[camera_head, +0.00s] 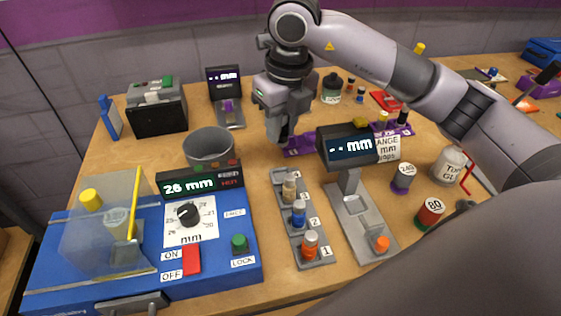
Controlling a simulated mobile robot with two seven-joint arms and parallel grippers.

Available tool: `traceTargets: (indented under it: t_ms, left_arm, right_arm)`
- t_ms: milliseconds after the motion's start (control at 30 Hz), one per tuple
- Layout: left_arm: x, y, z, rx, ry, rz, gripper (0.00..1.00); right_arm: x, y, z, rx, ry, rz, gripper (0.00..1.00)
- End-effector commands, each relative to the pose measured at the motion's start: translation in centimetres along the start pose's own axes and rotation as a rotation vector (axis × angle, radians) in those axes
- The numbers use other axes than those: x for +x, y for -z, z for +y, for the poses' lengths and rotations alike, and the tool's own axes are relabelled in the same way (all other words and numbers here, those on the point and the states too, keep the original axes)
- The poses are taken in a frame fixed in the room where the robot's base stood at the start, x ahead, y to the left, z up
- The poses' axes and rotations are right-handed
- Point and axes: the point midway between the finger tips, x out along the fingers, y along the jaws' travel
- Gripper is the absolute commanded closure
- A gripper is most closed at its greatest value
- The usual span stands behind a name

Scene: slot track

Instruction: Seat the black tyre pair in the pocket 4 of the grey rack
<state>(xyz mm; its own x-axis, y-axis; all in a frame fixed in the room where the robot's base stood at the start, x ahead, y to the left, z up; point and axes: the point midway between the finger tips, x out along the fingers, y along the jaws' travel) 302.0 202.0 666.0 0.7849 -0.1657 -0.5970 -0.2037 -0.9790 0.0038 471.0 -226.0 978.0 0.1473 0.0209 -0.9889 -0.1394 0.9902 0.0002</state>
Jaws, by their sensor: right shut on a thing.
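The grey rack (316,257) stands in the middle of the bench, with numbered pockets in a row. An orange piece (310,245) is in pocket 1, a blue piece (298,214) in pocket 2 and a tan piece (289,188) in pocket 3. Pocket 4 (279,175) at the far end shows no piece in it. My right gripper (286,138) points down just beyond and above that far end. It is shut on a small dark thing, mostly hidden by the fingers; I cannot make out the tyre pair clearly. My left gripper is not in view.
A display on a grey stand (347,147) rises close to the right of the rack. The blue machine (228,268) with a dial lies left. A grey bowl (208,147) and a purple tray (300,146) are near the gripper. Several small pots stand at right.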

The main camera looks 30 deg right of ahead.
Motion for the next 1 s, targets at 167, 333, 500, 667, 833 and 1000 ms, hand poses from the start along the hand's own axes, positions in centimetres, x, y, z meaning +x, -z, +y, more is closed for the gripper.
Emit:
traceTargets:
  t_ms: [167,333,500,667,833,1000]
  left_arm:
    - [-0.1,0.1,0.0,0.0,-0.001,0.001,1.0]
    - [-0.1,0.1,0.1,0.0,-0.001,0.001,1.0]
    - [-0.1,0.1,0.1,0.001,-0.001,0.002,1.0]
    - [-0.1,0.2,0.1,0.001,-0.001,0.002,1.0]
    - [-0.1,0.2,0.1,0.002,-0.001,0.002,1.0]
    - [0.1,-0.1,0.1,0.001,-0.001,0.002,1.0]
  right_arm:
    - [3.6,0.6,0.0,-0.001,0.0,0.002,1.0]
    - [4.9,0.7,0.0,0.0,0.0,0.0,1.0]
    - [6.8,1.1,0.0,0.001,0.001,0.003,1.0]
    - [8.9,1.4,0.0,0.0,0.0,0.001,1.0]
    - [9.0,1.3,0.0,0.0,0.0,-0.002,1.0]
    - [9.4,1.4,0.0,0.0,0.0,-0.001,1.0]
